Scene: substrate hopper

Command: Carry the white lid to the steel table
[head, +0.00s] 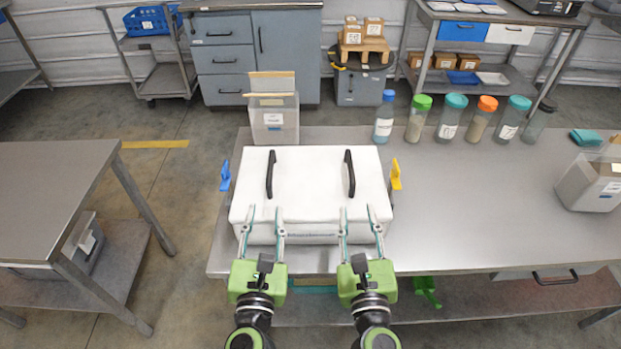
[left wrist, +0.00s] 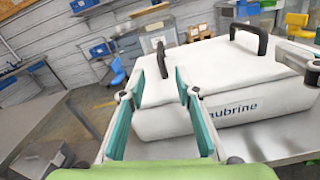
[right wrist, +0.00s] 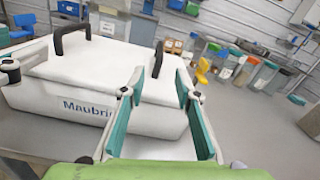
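The white lid (head: 312,175) with two upright black handles (head: 270,174) (head: 349,174) sits on a white box (head: 310,232) on a steel table (head: 460,215). The lid shows in the left wrist view (left wrist: 225,68) and the right wrist view (right wrist: 92,62); dark lettering marks the box front. My left gripper (head: 262,215) is open at the front left of the box. My right gripper (head: 359,213) is open at the front right. Both are short of the handles, with nothing between the fingers.
Another steel-topped table (head: 55,185) stands at the left, its top bare, across a floor gap. A clear bin (head: 274,118) is behind the box; several lidded bottles (head: 448,117) line the back edge. Blue (head: 225,176) and yellow (head: 396,175) clips flank the box. Another bin (head: 592,182) stands far right.

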